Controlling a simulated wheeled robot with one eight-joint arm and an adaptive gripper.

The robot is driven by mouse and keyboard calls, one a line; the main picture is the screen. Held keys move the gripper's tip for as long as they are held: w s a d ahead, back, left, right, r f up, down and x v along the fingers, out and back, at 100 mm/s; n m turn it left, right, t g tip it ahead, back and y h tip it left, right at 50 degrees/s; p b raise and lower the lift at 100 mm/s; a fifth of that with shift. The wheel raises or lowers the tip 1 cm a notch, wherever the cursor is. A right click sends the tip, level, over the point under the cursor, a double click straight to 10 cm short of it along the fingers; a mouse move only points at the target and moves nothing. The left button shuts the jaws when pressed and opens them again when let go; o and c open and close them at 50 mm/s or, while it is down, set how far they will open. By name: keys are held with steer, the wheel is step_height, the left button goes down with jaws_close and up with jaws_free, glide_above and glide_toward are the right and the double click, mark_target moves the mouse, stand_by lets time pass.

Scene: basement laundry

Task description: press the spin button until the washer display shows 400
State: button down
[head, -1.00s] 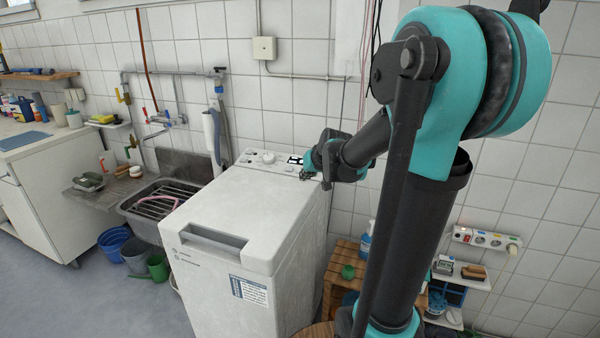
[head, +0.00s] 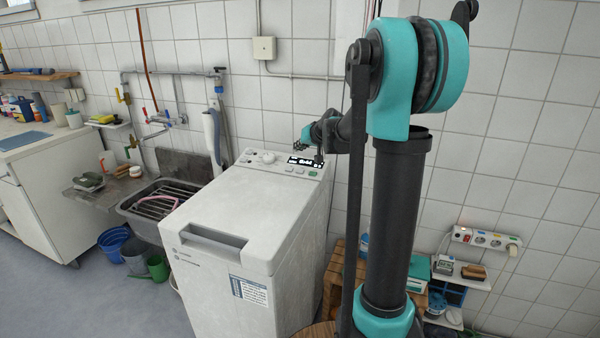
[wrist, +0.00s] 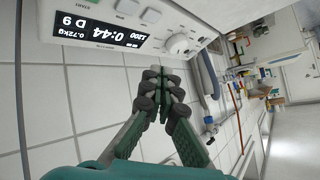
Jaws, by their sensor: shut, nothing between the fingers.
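The white top-loading washer (head: 215,210) has a sloped control panel at its back. Its dark display (head: 305,161) is lit; in the wrist view the display (wrist: 98,28) appears upside down and reads 1200, 0:44, D 9 and 0.72kg. Pale buttons (wrist: 127,8) lie along the display; I cannot read which one is spin. A green button (head: 313,173) is at the panel's right end. A round knob (head: 267,157) is left of the display, also in the wrist view (wrist: 178,44). My gripper (head: 298,147) is shut and empty, apart from the panel, near its back edge.
A tiled wall (head: 440,190) is close behind the washer. A sink (head: 160,200) with a rack and a grey pipe stand to the left. A wooden shelf unit (head: 333,285) is right of the washer. The space above the lid is clear.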

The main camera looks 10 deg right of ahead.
mark_target(301, 175)
steer(key=shift+w+d+f, duration=0.2)
steer(key=shift+w+f, duration=0.15)
steer(key=shift+f, duration=1.05)
steer(key=shift+w+d+f, duration=0.2)
steer(key=shift+w+f, duration=0.15)
steer(key=shift+f, duration=1)
steer(key=shift+w+d+f, duration=0.2)
steer(key=shift+w+f, duration=0.15)
steer(key=shift+f, duration=1.05)
steer(key=shift+f, duration=0.15)
steer(key=shift+f, duration=0.2)
steer(key=shift+w+d+f, duration=0.1)
steer(key=shift+w+f, duration=0.05)
steer(key=shift+f, duration=0.2)
steer(key=shift+s+r, duration=0.2)
steer(key=shift+r, duration=0.55)
steer(key=shift+s+a+r, duration=0.15)
steer(key=shift+s+r, duration=0.05)
steer(key=shift+r, duration=0.6)
steer(key=shift+s+a+r, duration=0.15)
steer(key=shift+s+r, duration=0.05)
steer(key=shift+r, duration=0.6)
steer(key=shift+s+a+r, duration=0.15)
steer(key=shift+s+r, duration=0.05)
steer(key=shift+r, duration=0.6)
